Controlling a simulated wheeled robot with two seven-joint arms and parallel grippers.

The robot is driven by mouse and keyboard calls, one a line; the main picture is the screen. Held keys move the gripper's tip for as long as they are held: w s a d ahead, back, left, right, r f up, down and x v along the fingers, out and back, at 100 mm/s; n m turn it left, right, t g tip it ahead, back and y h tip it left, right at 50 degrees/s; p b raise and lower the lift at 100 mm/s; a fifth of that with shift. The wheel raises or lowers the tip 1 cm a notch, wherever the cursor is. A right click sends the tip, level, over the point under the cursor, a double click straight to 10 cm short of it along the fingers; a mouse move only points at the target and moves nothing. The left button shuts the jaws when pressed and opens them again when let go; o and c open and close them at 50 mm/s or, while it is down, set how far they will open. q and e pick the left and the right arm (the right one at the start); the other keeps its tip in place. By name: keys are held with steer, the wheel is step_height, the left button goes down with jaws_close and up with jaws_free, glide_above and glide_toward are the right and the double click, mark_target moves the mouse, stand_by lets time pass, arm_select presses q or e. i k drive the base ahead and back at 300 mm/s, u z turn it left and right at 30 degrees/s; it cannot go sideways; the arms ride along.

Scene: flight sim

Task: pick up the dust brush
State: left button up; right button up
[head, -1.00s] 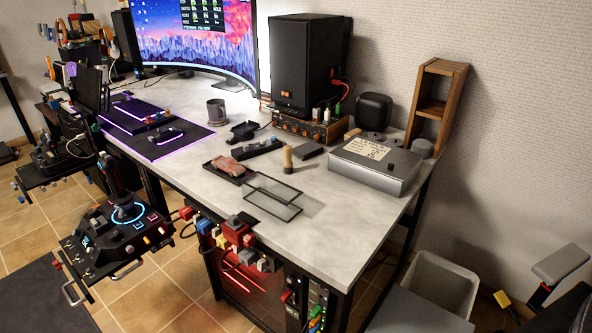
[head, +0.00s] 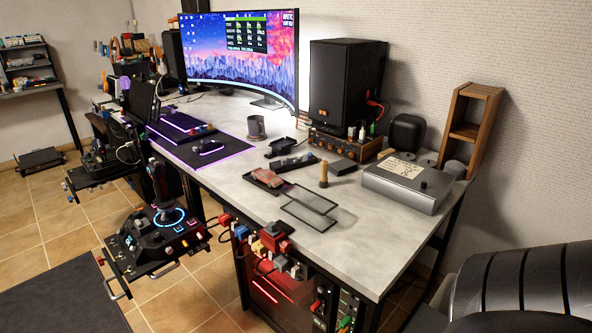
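A small upright object with a tan wooden handle (head: 323,172) stands on the desk, just right of the glass-topped trays; it looks like the dust brush. Its lower end is dark and too small to make out. Neither of my grippers shows in the head view. A large dark ribbed part at the lower right looks like my own arm; its gripper is out of frame.
The grey desk (head: 352,250) has bare room in front of the brush. A speaker and wooden shelf (head: 470,125) are behind.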

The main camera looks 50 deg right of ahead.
mark_target(323, 184)
steer(key=i, duration=0.7)
steer(key=z, duration=0.85)
